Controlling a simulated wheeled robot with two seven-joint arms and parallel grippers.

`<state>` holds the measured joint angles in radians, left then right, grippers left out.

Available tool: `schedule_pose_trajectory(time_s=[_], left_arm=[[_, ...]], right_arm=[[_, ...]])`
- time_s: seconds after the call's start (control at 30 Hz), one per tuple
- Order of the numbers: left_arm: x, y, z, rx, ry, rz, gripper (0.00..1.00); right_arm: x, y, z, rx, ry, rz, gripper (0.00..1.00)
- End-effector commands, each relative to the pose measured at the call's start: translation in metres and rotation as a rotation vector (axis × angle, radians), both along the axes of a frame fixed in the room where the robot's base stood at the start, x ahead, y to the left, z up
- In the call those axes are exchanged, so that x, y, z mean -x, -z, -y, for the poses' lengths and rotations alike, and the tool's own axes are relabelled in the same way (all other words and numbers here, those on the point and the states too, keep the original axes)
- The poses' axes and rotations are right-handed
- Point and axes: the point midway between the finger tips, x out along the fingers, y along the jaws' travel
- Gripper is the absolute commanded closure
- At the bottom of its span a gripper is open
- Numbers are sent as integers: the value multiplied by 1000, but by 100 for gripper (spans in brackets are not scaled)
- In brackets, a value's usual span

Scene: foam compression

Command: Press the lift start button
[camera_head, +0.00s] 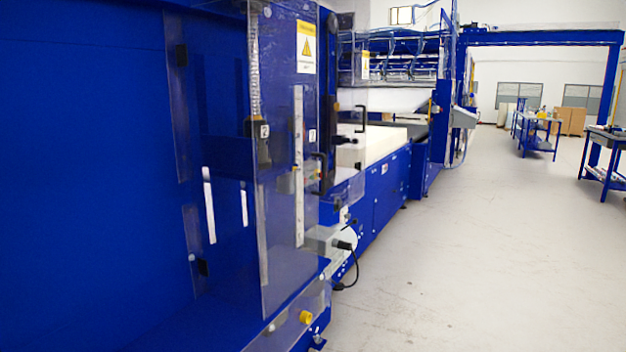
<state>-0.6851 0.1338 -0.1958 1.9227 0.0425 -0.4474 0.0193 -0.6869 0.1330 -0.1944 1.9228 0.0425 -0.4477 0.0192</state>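A large blue machine (110,130) with clear guard panels (285,200) fills the left side of the head view. A small yellow round part (305,317) sits low on the machine's near front edge. A small control box (312,172), with what look like coloured buttons, shows behind the clear panel's edge. A grey box (330,240) with a black plug and cable juts out lower down. I cannot tell which of these, if any, is the lift start button. Neither of my grippers is in view.
A white foam block (375,143) lies on the blue conveyor (375,200) beyond the panels. A yellow warning sign (306,47) is on the near panel. The light floor (480,260) at right is clear. Blue workbenches (535,135) and brown boxes (570,120) stand far back.

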Motion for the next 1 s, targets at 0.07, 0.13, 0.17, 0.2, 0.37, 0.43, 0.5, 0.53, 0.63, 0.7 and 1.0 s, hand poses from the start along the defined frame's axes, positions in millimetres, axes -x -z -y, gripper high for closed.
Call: schedule_pose_trajectory(time_s=[0.07, 0.13, 0.17, 0.2, 0.37, 0.43, 0.5, 0.53, 0.63, 0.7, 1.0], left_arm=[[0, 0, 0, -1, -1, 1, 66], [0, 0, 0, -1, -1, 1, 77], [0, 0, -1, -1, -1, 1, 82], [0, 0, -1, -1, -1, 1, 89], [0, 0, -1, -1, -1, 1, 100], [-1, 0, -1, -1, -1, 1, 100], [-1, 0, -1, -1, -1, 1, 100], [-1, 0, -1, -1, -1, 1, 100], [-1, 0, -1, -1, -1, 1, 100], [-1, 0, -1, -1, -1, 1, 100], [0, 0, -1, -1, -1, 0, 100]], right_arm=[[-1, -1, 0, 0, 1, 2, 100], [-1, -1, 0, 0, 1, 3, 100], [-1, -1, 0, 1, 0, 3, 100], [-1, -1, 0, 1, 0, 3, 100], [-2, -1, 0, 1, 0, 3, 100], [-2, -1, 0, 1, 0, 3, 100], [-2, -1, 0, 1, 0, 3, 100], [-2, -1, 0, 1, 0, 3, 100], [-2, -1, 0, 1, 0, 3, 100], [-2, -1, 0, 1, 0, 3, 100], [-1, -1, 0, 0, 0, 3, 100]])
